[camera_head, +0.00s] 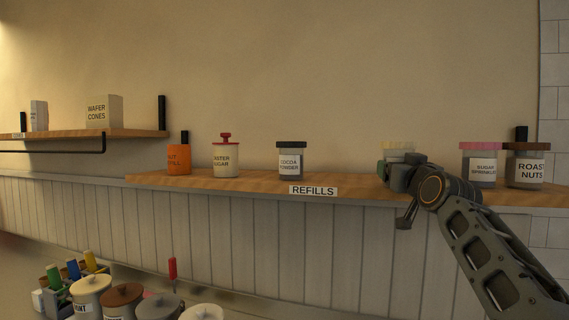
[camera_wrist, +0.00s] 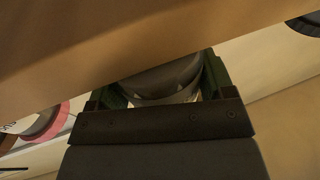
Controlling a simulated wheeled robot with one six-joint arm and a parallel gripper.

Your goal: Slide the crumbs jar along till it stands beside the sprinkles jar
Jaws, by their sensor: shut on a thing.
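A jar with a cream lid (camera_head: 398,147) stands on the refills shelf, mostly hidden behind my gripper (camera_head: 394,171); its label cannot be read, and I take it for the crumbs jar. My gripper is shut on this jar, and in the wrist view the jar's grey body (camera_wrist: 162,82) lies between the two dark green fingers (camera_wrist: 160,92). The sprinkles jar (camera_head: 482,170), with a pink lid and a label reading sugar sprinkles, stands to the right with a gap between them. Its pink lid also shows at the left of the wrist view (camera_wrist: 46,122).
The roast nuts jar (camera_head: 528,170) stands close to the right of the sprinkles jar. The cocoa powder jar (camera_head: 291,162) stands left, with free shelf between it and my gripper. The wooden refills shelf (camera_head: 232,186) has a front edge. Lidded tubs (camera_head: 91,284) stand below.

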